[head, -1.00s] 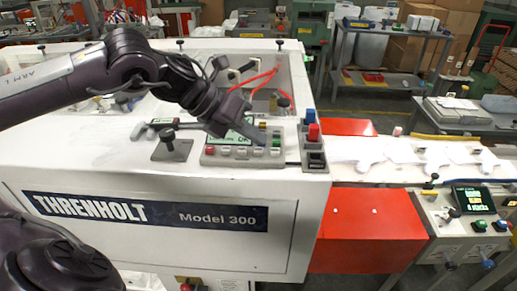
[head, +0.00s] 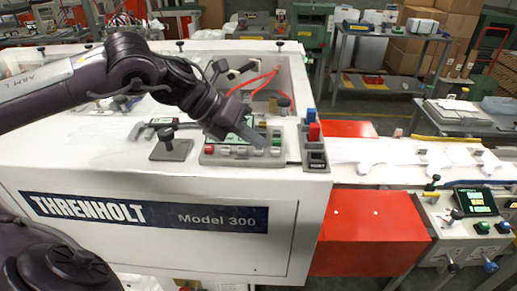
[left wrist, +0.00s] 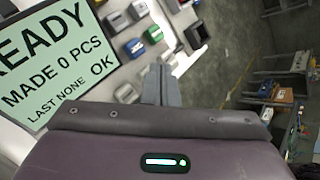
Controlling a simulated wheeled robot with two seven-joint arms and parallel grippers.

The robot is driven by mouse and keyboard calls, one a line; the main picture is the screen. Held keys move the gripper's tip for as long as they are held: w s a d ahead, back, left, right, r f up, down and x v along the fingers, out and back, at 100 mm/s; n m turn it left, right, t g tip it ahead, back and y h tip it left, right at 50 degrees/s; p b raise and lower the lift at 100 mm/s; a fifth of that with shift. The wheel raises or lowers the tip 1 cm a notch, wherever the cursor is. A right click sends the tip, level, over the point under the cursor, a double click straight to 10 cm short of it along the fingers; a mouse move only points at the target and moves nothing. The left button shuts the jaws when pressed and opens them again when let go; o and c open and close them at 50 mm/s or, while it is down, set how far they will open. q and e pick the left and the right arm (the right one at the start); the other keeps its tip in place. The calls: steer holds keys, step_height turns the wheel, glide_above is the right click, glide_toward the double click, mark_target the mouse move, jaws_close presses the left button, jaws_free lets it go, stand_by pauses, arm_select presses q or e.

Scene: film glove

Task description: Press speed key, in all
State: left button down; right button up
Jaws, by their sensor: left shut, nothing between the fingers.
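The key panel (head: 212,159) sits on top of the white machine, with a red key (head: 209,149) at its left and a row of pale keys. My left gripper (head: 262,143) is shut and empty, pointing down at the right part of this row. I cannot tell whether its tips touch a key, or which key is the speed key. The screen (left wrist: 45,65) reads "READY", "MADE 0 PCS", "LAST NONE", "OK".
A black-knobbed lever (head: 168,146) stands left of the panel. Blue and red buttons (head: 313,131) stand right of it. A second control box (head: 465,235) with a screen is at the right, below a belt with white glove shapes (head: 375,160).

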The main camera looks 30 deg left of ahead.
mark_target(253, 155)
arm_select(q)
steer(key=shift+f, duration=0.25)
stand_by(0.5)
steer(key=shift+r+p, duration=0.4)
steer(key=shift+r, duration=0.45)
steer(key=shift+r, duration=0.15)
step_height(253, 155, up, 5)
steer(key=p, duration=0.4)
steer(key=shift+f, duration=0.2)
stand_by(0.4)
